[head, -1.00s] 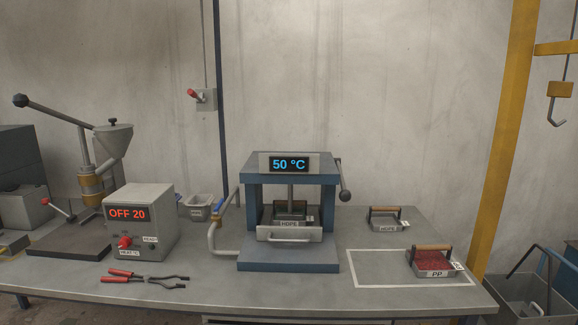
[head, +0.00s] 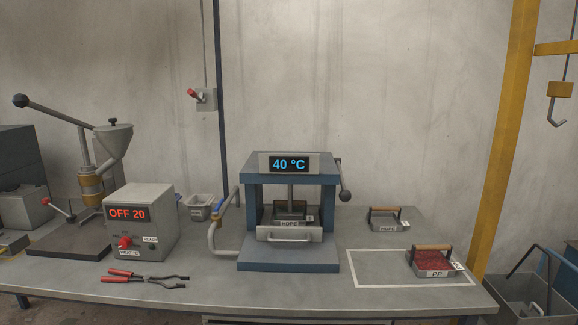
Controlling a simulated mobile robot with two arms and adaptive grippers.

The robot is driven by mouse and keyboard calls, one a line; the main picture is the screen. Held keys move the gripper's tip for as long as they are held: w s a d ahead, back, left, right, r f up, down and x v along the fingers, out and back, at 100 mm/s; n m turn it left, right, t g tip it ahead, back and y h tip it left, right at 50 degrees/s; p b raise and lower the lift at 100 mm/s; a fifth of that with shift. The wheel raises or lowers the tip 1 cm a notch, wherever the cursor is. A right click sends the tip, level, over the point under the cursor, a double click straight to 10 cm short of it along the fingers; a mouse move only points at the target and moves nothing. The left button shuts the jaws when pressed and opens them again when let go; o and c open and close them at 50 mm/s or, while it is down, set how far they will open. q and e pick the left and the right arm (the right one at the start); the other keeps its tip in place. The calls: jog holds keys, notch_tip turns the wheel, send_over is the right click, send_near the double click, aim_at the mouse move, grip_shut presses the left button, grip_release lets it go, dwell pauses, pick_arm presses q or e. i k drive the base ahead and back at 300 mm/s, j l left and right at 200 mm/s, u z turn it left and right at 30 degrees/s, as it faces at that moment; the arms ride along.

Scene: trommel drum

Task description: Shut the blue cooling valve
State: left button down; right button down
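The press (head: 288,255) stands in the middle of the bench, with a blue frame and a lit display (head: 289,164) reading 40 °C. A bent grey and brass pipe (head: 213,238) runs along its left side. A small blue lever-like piece shows near the pipe's upper end (head: 236,193); it is too small to tell how far it is turned. An HDPE mould (head: 291,223) sits inside the press. Neither of my grippers is in view.
A heater box (head: 140,226) reading OFF 20 and red-handled tongs (head: 145,279) lie left of the press. A small grey bin (head: 200,207) stands behind the pipe. Two handled moulds, HDPE (head: 387,225) and PP (head: 434,264), stand right. The bench front is mostly clear.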

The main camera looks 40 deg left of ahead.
aim_at(216, 211)
jog(key=u, duration=1.6)
